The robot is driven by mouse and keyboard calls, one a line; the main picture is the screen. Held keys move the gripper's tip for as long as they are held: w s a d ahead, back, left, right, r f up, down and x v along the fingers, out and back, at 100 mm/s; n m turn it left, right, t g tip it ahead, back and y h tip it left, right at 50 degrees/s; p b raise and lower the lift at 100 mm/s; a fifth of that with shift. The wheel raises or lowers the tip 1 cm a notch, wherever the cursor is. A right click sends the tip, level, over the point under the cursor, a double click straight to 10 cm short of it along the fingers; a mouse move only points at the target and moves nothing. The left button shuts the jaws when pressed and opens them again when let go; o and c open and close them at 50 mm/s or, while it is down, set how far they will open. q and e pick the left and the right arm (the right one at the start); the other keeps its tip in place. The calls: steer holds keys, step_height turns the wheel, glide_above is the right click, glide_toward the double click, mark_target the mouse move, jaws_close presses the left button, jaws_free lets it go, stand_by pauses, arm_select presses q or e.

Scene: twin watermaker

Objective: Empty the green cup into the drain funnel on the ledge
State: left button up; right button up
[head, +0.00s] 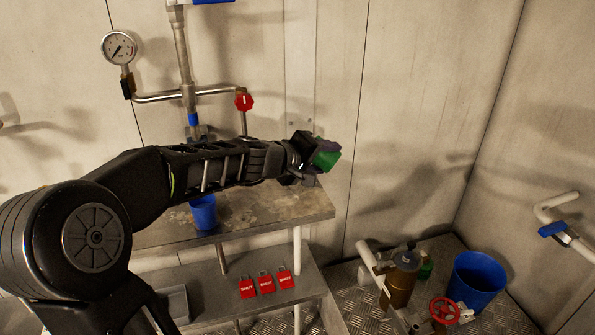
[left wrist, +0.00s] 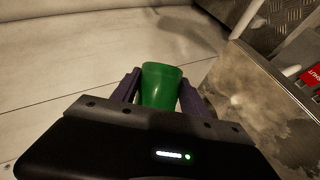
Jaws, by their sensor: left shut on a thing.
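The green cup (head: 328,158) is held in my left gripper (head: 318,152), above the right end of the metal table in the head view. In the left wrist view the green cup (left wrist: 161,86) sits between the two purple fingers of my left gripper (left wrist: 160,92), which are shut on it. In the head view the cup looks tilted; its contents cannot be seen. I cannot make out the drain funnel for certain in either view. My right gripper is not in view.
A blue cup (head: 204,213) stands on the metal table (head: 270,213). A pipe with a red valve (head: 244,101) and a gauge (head: 118,48) runs along the wall. A blue bucket (head: 477,283) and a brown canister (head: 401,280) stand at lower right.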

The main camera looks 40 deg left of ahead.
arm_select(q)
steer(key=shift+a+r+n+h+b, duration=0.15)
steer(key=shift+r+n+h+b, duration=0.15)
steer(key=shift+n+b, duration=0.15)
stand_by(0.5)
steer(key=shift+a+f+b, duration=0.15)
steer(key=shift+b, duration=0.15)
steer(key=shift+s+a+f+n+t+h+b, duration=0.15)
steer(key=shift+a+f+n+t+h+b, duration=0.3)
steer(key=shift+b, duration=0.6)
steer(key=shift+s+a+r+n+t+h+b, duration=0.1)
steer(key=shift+a+r+n+t+h+b, duration=0.25)
steer(key=shift+n+b, duration=0.35)
steer(key=shift+a+r+n+t+h+b, duration=0.1)
steer(key=shift+a+r+n+h+b, duration=0.15)
steer(key=shift+r+n+h+b, duration=0.45)
stand_by(0.5)
steer(key=shift+a+f+b, duration=0.1)
steer(key=shift+f+b, duration=0.85)
steer(key=shift+b, duration=0.15)
steer(key=shift+r, duration=0.15)
